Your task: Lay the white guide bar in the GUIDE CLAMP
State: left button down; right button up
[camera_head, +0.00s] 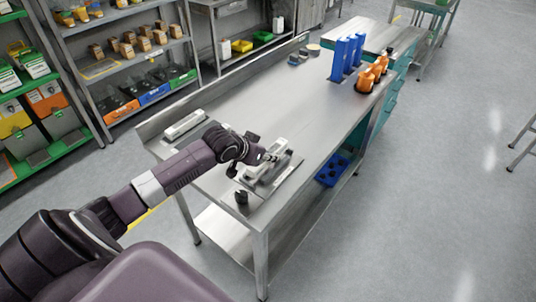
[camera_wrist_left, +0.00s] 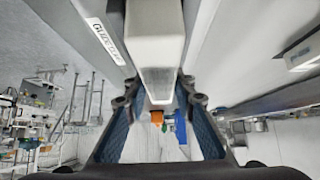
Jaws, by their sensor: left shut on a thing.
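My left gripper (camera_head: 266,157) is at the near end of the steel bench, directly over the guide clamp (camera_head: 268,178). In the left wrist view, my left gripper (camera_wrist_left: 157,105) is shut on the white guide bar (camera_wrist_left: 154,45), which runs between the two fingers towards the top edge. A label (camera_wrist_left: 107,40), partly readable as "GUID…", lies on a pale surface just left of the bar. The gripper and wrist cover part of the clamp, so I cannot tell whether the bar touches its seat. My right gripper is not in view.
A small dark knob-like part (camera_head: 242,197) stands near the front corner. Blue upright holders (camera_head: 346,57) and orange parts (camera_head: 372,73) stand at the far end. The middle of the bench is clear.

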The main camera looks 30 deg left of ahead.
pick_arm(q)
jog(key=shift+f, duration=0.3)
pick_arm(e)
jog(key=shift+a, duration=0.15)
pick_arm(q)
jog(key=shift+f, duration=0.2)
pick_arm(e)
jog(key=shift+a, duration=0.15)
pick_arm(q)
jog(key=c, duration=1.6)
grip_release()
jog(key=shift+s+f, duration=0.1)
jog(key=shift+r, duration=0.5)
jog(key=shift+s+r, duration=0.15)
jog(key=shift+r, duration=0.15)
jog(key=b+v, duration=0.1)
jog(key=v, duration=0.9)
jog(key=shift+s+r, duration=0.45)
jog(key=shift+r, duration=0.1)
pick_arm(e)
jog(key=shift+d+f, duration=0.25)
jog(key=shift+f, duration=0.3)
